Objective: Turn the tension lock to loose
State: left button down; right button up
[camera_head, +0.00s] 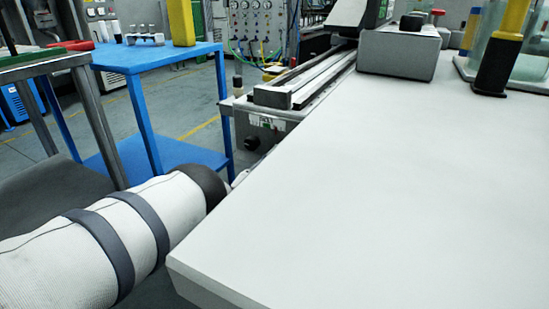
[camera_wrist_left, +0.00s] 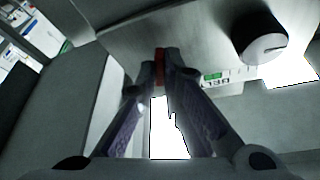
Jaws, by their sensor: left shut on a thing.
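In the left wrist view my left gripper (camera_wrist_left: 163,68) has its fingertips shut on a narrow red piece (camera_wrist_left: 160,58), which looks like the tension lock's lever. Most of this piece is hidden between the fingers, so its turn position cannot be told. It is at the grey machine body (camera_wrist_left: 190,35), beside a label strip (camera_wrist_left: 225,77) with a green mark. In the head view my left arm reaches in from the left, and its gripper is hidden behind the white table's edge. My right gripper is not in view.
A black round knob (camera_wrist_left: 262,38) sits right of the fingers. The white table top (camera_head: 380,170) is mostly clear. A grey box with a black knob (camera_head: 400,50) and a yellow-and-black cylinder (camera_head: 497,65) stand on it. A blue bench (camera_head: 150,55) stands at the left.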

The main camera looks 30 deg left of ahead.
pick_arm(q)
jog(key=shift+d+n+y, duration=0.1)
jog(key=shift+n+y, duration=1.1)
jog(key=shift+n, duration=1.5)
jog(key=shift+f, duration=0.1)
jog(key=c, duration=1.7)
grip_release()
jog(key=v, duration=1.2)
jog(key=shift+d+f, duration=0.1)
